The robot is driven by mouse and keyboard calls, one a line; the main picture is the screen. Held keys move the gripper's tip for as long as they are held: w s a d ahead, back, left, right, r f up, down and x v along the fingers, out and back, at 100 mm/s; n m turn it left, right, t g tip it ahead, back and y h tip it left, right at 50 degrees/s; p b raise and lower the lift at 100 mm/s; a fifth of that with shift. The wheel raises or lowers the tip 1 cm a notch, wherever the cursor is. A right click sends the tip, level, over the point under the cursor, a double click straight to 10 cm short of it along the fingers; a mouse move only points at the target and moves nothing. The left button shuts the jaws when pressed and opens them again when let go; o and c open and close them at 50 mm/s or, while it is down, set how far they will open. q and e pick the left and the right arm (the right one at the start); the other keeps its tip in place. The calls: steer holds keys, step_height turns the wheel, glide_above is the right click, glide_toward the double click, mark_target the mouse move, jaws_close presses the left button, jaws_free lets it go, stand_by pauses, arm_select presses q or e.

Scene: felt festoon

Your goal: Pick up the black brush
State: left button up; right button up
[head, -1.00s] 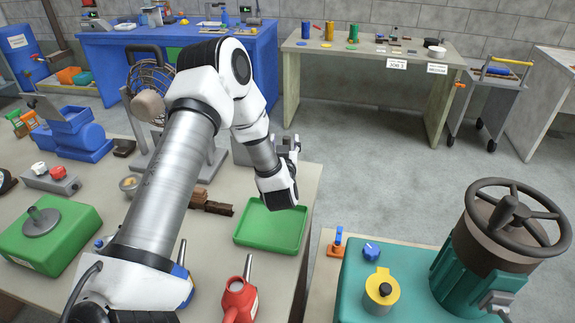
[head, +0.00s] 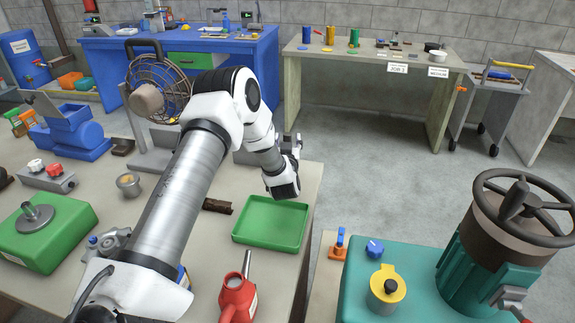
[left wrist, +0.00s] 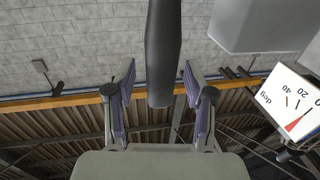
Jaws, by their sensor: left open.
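My left gripper (head: 290,143) is beyond the far edge of the green tray in the head view, with its fingers pointing away from me. In the left wrist view the gripper (left wrist: 160,100) has its two fingers spread apart. A dark, rounded cylinder (left wrist: 163,50) reaches in from the top of that view between the fingers; I see no contact and cannot tell whether it is the brush. A dark brown oblong (head: 217,205) lies on the bench left of the tray; I cannot tell whether it is the black brush. My right gripper is not in view.
The green tray (head: 271,244) looks empty. A red oil can (head: 238,298) stands near the front, and a fan (head: 160,85) behind my left arm. A teal machine with a handwheel (head: 515,210) stands at right. A gauge (left wrist: 292,103) shows right of the fingers.

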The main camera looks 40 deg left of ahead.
mark_target(287, 135)
arm_select(q)
jaws_close()
steer(key=shift+r, duration=0.15)
steer(key=shift+r+b, duration=0.3)
steer(key=shift+r, duration=0.3)
steer(key=shift+s+d+r+b, duration=0.1)
steer(key=shift+r+b, duration=0.05)
steer(key=shift+r, duration=0.35)
steer(key=shift+s+d+r+b, duration=0.1)
steer(key=shift+r+b, duration=0.05)
steer(key=shift+r, duration=0.35)
steer(key=s+a+r+b+v, duration=0.1)
steer(key=b+v, duration=0.1)
steer(key=v, duration=1.3)
steer(key=shift+s+r+b, duration=0.2)
steer(key=shift+r+b, duration=0.1)
steer(key=shift+b, duration=0.05)
